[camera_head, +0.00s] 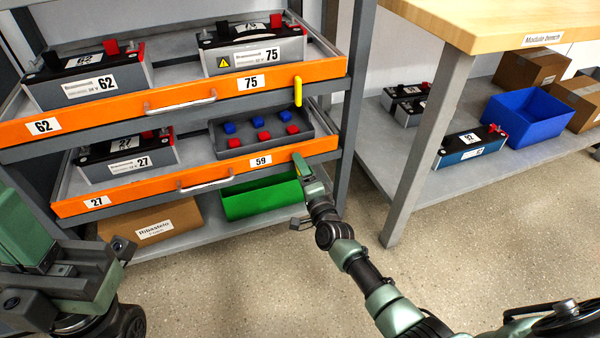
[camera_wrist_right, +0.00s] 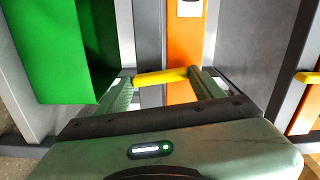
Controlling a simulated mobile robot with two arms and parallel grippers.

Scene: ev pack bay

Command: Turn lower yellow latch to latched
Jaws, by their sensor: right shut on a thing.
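The lower yellow latch (camera_wrist_right: 160,77) is at the right end of the lower orange drawer front. In the wrist view it is a short yellow bar spanning between the two green fingers. My right gripper (camera_head: 303,166) is shut on it, and the fingers (camera_wrist_right: 162,84) hide its ends. In the head view the latch (camera_head: 299,161) shows only in part behind the gripper and looks roughly upright, with a slight tilt. The upper yellow latch (camera_head: 298,91) hangs upright on the upper drawer. My left arm is at the lower left, with no fingertips visible.
The lower drawer (camera_head: 225,167) holds a battery (camera_head: 128,157) and a grey tray (camera_head: 217,144) of red and blue pieces. A green bin (camera_head: 260,198) and a cardboard box (camera_head: 160,228) sit below. The rack post (camera_head: 350,100) stands beside the latch.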

